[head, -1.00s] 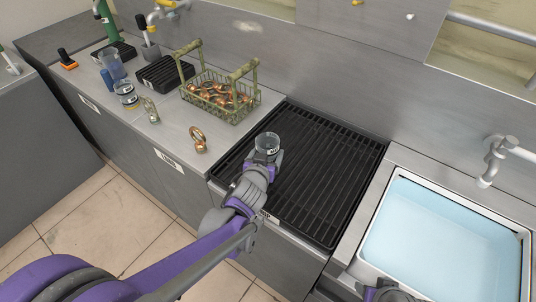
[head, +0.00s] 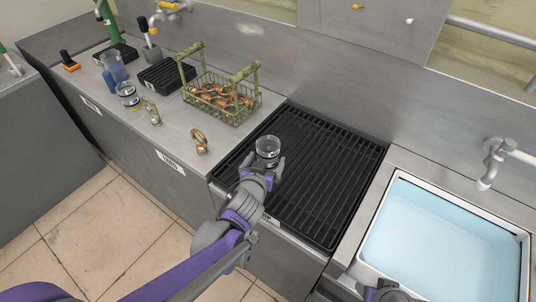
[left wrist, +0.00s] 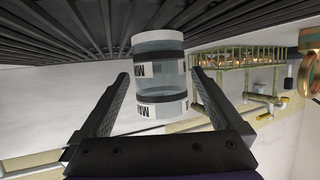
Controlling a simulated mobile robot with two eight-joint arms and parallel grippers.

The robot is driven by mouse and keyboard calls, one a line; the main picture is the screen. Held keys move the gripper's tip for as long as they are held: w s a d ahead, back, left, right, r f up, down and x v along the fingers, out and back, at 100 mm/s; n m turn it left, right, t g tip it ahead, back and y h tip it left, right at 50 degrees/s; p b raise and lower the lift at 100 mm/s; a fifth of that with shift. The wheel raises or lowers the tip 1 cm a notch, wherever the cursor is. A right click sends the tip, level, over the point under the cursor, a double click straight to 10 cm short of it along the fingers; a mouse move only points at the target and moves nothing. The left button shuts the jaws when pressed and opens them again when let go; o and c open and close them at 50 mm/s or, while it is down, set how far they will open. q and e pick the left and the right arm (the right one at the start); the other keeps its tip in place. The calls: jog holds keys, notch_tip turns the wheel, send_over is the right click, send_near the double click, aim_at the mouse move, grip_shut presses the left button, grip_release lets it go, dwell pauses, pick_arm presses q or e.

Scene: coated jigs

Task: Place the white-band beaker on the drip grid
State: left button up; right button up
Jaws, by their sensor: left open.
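The white-band beaker (head: 267,150), a clear cylinder with white and dark bands, stands upright on the black drip grid (head: 325,170), near the grid's left side. In the left wrist view, which looks upside down, the beaker (left wrist: 160,75) has its base at the grid (left wrist: 60,30). My left gripper (head: 264,163) is open at the near side of the beaker. In the left wrist view its fingers (left wrist: 160,90) lie on both sides of the beaker with small gaps. A grey part of my right arm shows at the bottom edge; its jaws cannot be made out.
Left of the grid, a green wire basket (head: 220,98) of copper parts stands on the counter, with a copper ring piece (head: 199,142) before it. Another banded beaker (head: 127,94) stands further left. A water-filled sink (head: 440,235) is at right. Most of the grid is clear.

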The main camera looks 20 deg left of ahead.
pick_arm(q)
jog(key=p+v, duration=0.2)
jog(key=v, duration=0.6)
jog(key=shift+s+r, duration=0.15)
jog(key=shift+s, duration=0.1)
jog(key=s+a+f+g, duration=0.1)
jog(key=s+f+g, duration=0.2)
jog(key=s, duration=0.6)
jog(key=s+a+f+g, duration=0.2)
jog(key=s+g, duration=0.3)
jog(key=s, duration=0.4)
jog(key=shift+f+g, duration=0.4)
jog(key=shift+f, duration=0.5)
jog(key=shift+r, duration=0.1)
notch_tip(320, 180, up, 9)
jog(key=w+p, duration=0.1)
jog(key=p, duration=0.7)
jog(key=shift+w+t, duration=0.25)
jog(key=shift+t, duration=0.05)
jog(key=shift+r, duration=0.1)
